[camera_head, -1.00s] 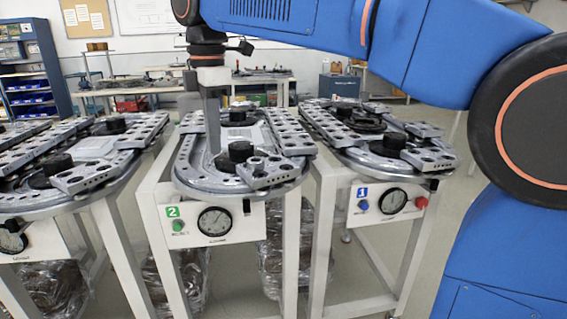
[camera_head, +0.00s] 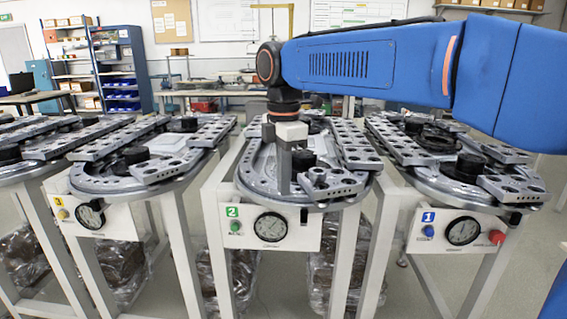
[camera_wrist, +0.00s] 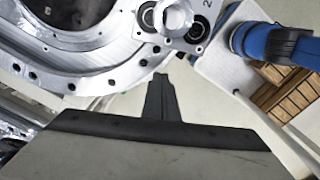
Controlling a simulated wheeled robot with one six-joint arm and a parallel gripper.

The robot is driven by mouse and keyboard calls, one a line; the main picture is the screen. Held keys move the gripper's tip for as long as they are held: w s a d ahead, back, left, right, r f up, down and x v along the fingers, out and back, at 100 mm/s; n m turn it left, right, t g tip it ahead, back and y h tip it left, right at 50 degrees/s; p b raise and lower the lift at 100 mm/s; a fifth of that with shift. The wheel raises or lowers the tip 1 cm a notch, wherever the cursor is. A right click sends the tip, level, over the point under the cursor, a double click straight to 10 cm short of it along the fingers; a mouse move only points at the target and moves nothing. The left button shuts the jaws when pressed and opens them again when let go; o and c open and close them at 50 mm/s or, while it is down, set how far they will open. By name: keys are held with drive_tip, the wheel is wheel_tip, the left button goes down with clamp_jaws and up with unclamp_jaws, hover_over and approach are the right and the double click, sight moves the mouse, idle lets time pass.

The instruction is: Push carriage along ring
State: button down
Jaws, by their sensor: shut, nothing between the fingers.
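The ring track (camera_head: 250,180) of station 2 is a grey metal oval on a white stand, with a black round hub inside its near bend. A metal carriage with round holes (camera_head: 330,186) sits on the near bend, right of its middle. My gripper (camera_head: 284,188) is shut and empty, pointing down at the near bend just left of that carriage. In the wrist view, my gripper's narrow tip (camera_wrist: 161,78) is close below a carriage end with dark round holes and a "2" mark (camera_wrist: 172,22). I cannot tell whether they touch.
Station 1's ring (camera_head: 450,190) stands close on the right and station 3's ring (camera_head: 90,180) on the left, both with carriages. Station 2's front panel has a gauge (camera_head: 271,227) and green button. Plastic-wrapped bundles lie under the stands. Shelves and benches stand at the back.

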sight(313, 171)
drive_tip(key=shift+w+d+r, duration=0.1)
drive_tip(key=shift+w+d, duration=0.3)
drive_tip(key=shift+d, duration=0.45)
drive_tip(key=shift+w+d+r, duration=0.1)
drive_tip(key=shift+w+d, duration=0.25)
drive_tip(key=shift+d, duration=0.5)
drive_tip(key=shift+w+d, duration=0.3)
drive_tip(key=shift+d, duration=0.3)
drive_tip(key=shift+w+d, duration=0.25)
drive_tip(key=shift+d, duration=0.35)
drive_tip(key=shift+w+d, duration=0.3)
drive_tip(key=shift+d, duration=0.3)
